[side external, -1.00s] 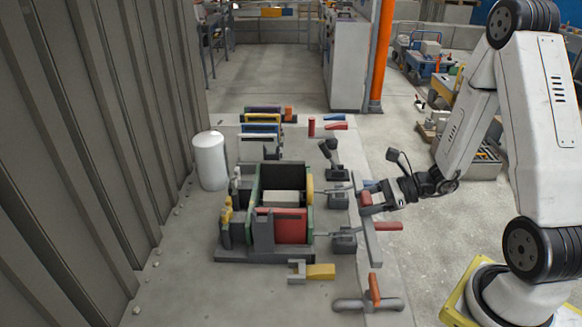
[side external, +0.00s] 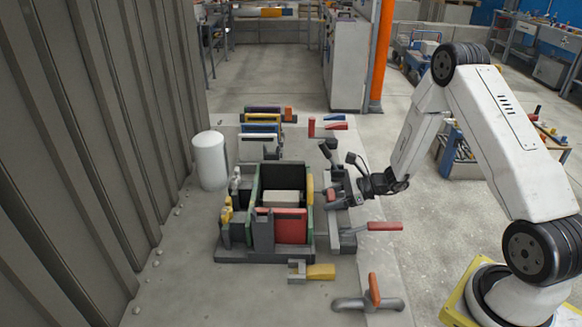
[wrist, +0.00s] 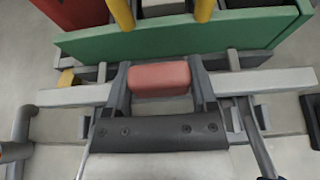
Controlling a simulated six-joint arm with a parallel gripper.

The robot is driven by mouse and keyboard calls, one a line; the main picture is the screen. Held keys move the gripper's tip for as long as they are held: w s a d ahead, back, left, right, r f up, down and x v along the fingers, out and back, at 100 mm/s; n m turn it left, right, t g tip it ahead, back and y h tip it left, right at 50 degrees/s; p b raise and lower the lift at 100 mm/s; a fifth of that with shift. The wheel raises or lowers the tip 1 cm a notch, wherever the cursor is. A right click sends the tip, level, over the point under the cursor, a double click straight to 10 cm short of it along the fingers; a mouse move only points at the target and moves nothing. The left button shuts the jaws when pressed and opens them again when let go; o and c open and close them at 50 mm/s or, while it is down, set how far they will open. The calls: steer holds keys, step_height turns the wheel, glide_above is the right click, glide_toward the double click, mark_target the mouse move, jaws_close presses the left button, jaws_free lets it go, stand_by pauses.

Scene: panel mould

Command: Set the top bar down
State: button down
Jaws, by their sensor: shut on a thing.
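The top bar is a long light-grey bar (wrist: 265,81) with a red grip block (wrist: 160,77) at its middle. My gripper (wrist: 160,84) is shut on the red block, one finger on each side. In the side view my gripper (side external: 342,196) is just right of the mould, and the bar lies along the mould's right side, partly hidden by clamps and gripper. The mould has green side panels (wrist: 180,40) and a red end panel (side external: 281,226). In the wrist view the bar runs roughly parallel to the near green panel. I cannot tell whether it touches anything beneath.
Toggle clamps stand on the mould's right side, one with a red handle (side external: 384,226). A white cylinder (side external: 210,160) stands at left. Coloured panels (side external: 260,130) stand behind.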

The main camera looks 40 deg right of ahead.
steer(key=shift+w+d+f, duration=0.15)
steer(key=shift+w+f, duration=0.65)
steer(key=shift+f, duration=0.15)
steer(key=shift+w+f, duration=0.25)
steer(key=shift+f, duration=1.55)
jaws_free()
steer(key=shift+f, duration=0.2)
steer(key=shift+r, duration=0.1)
